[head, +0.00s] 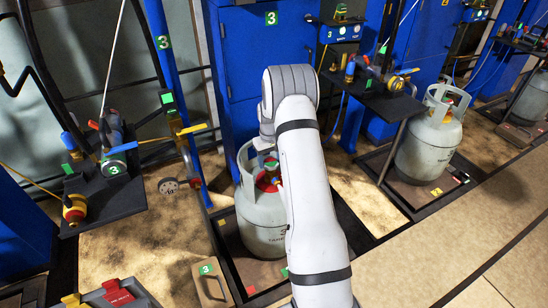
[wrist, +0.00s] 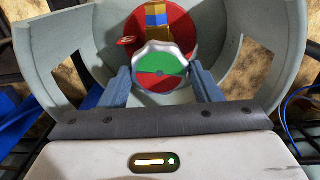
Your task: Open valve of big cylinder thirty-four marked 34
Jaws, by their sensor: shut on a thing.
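A big grey cylinder (head: 258,222) stands on a low platform in the head view. Its label is partly covered by my arm, so I cannot read its full number. In the wrist view its pale collar (wrist: 60,60) curves around a valve knob (wrist: 163,62) with a silvery scalloped rim and a green and red top. My gripper (wrist: 165,77) has its two blue-grey fingers on either side of the knob and is shut on it. A red round part (wrist: 190,38) and a brass and blue fitting (wrist: 157,18) lie behind the knob. In the head view my arm hides most of the valve.
A black shelf with gauges (head: 115,195) is at left. A blue cabinet (head: 262,60) is behind. The walkway (head: 440,250) at lower right is clear.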

